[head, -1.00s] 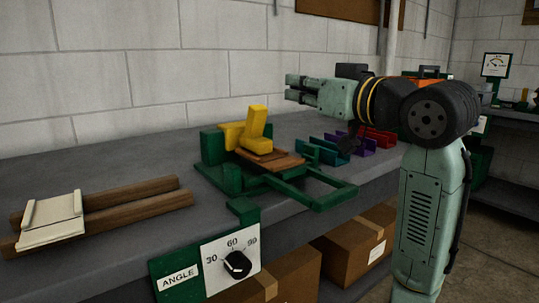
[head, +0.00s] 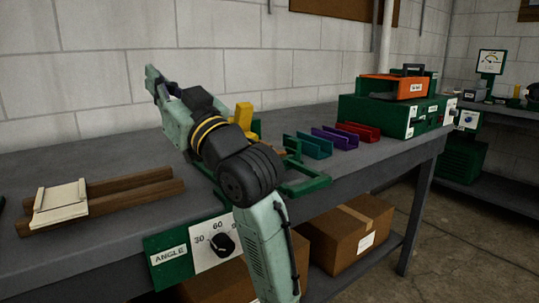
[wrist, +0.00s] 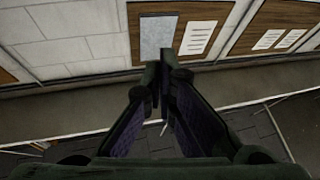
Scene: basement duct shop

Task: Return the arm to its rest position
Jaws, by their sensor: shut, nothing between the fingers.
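My gripper (head: 152,80) is raised above the bench at the left of the head view, pointing up and left towards the block wall. It is apart from everything on the bench. In the wrist view its fingertips (wrist: 160,72) meet, shut with nothing between them.
The bench (head: 110,215) holds wooden strips (head: 135,193) with a pale plate (head: 60,208), an angle dial panel (head: 215,243), teal (head: 316,148), purple (head: 335,139) and red (head: 358,132) channels, and an orange-topped machine (head: 392,86). Cardboard boxes (head: 345,235) sit below.

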